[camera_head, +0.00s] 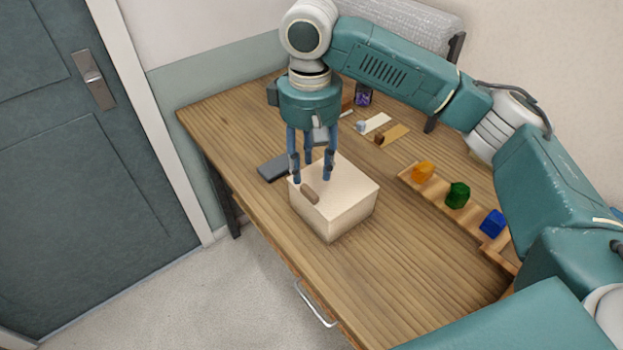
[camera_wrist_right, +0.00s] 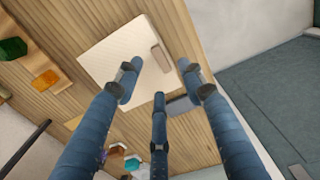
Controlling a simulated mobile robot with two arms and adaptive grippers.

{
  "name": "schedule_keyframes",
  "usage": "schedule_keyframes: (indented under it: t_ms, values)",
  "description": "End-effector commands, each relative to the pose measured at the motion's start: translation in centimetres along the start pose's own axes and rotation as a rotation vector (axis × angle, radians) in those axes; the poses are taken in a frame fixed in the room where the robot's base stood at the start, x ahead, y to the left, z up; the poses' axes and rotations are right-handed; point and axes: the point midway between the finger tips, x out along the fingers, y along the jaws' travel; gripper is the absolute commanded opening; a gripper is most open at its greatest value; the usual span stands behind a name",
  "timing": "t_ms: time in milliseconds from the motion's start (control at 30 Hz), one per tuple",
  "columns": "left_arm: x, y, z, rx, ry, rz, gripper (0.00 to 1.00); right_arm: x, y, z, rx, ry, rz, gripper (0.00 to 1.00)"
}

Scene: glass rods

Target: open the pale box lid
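The pale box (camera_head: 345,219) stands on the wooden desk, with its flat lid (camera_head: 350,184) shut on top. A short brown handle (camera_head: 310,193) sits near the lid's left edge. In the wrist view, the lid (camera_wrist_right: 118,55) shows from above with the handle (camera_wrist_right: 161,58) near its right side. My right gripper (camera_head: 312,172) points down over the box's left part, close to the handle. Its three fingers are spread, with nothing held between them. In the wrist view, the fingertips (camera_wrist_right: 158,85) stand around and below the handle, apart from it. My left gripper is in neither view.
A dark grey slab (camera_head: 273,167) lies left of the box. A wooden rack (camera_head: 472,219) with orange (camera_head: 423,171), green (camera_head: 457,194) and blue (camera_head: 492,223) blocks stands to the right. Small items lie behind. The desk (camera_head: 345,278) in front of the box is clear.

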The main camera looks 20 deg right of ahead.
Motion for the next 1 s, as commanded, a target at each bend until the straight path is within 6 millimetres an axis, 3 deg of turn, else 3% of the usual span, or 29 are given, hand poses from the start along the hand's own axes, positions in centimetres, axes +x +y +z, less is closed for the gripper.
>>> schedule_keyframes:
  t_ms: [133, 300, 533, 767, 967, 1000]
  values:
    - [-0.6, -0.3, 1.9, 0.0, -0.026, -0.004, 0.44, 2.9, 0.1, 0.1, 0.001, -0.005, 0.001, 0.4]
    - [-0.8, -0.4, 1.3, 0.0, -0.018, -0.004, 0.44, 5.4, 0.1, 0.1, 0.0, -0.003, 0.0, 0.4]
    - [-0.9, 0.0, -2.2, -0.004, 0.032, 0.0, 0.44, 6.8, 0.1, 0.1, 0.0, 0.0, 0.0, 0.4]
    - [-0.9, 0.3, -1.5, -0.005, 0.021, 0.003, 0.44, 6.8, 0.1, 0.0, 0.0, 0.0, 0.0, 0.4]
    - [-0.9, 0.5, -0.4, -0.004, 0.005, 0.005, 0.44, 6.8, 0.1, 0.0, 0.0, 0.0, 0.0, 0.0]
    - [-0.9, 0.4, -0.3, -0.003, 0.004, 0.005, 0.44, 6.8, 0.1, 0.0, 0.0, 0.0, 0.0, 0.0]
